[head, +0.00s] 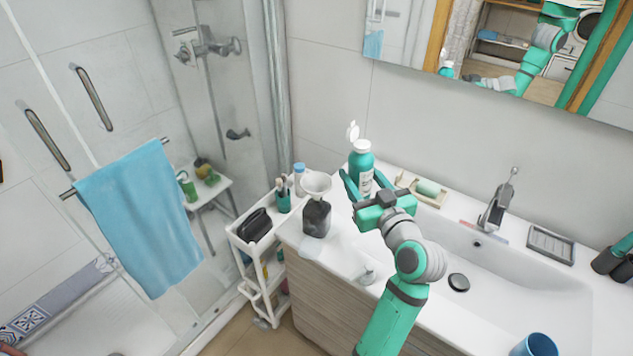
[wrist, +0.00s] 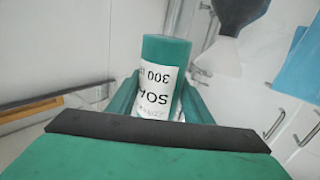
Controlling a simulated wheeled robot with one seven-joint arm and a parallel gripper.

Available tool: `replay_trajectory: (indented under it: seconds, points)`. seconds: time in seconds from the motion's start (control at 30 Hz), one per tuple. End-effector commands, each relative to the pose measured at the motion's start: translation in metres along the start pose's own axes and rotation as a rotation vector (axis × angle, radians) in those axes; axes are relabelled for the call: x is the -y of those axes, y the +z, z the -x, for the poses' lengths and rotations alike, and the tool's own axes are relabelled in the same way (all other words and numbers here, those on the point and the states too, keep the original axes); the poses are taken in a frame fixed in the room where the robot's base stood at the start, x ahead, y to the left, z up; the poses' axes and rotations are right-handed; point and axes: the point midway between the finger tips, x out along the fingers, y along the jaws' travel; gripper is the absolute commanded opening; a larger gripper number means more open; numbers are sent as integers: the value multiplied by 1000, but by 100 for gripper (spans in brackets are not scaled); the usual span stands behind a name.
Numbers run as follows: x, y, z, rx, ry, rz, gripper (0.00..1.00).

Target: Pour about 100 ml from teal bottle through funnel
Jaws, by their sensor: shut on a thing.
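The teal bottle (head: 361,164) has a white neck and an open white flip cap, and a white label. My gripper (head: 361,186) is shut on it and holds it upright near the back left of the sink counter. In the wrist view the bottle (wrist: 160,80) shows its label upside down between my fingers (wrist: 152,95). The white funnel (head: 316,184) sits in the mouth of a dark square bottle (head: 316,218), left of the teal bottle and apart from it. The funnel (wrist: 222,55) and part of the dark bottle (wrist: 238,10) also show in the wrist view.
A white cart (head: 262,226) with a black pouch (head: 254,224) and a teal brush cup (head: 283,201) stands left of the counter.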

Motion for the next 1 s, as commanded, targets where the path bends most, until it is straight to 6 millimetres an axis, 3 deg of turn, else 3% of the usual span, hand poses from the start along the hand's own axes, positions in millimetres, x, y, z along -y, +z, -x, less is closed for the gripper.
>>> replay_trajectory:
  seconds: [0.73, 0.97, 1.0]
  points:
    - [8, -7, -4, 195, -2, 405, 14]
    - [12, -21, -6, 259, -2, 541, 14]
    - [12, -13, -6, 276, -3, 560, 14]
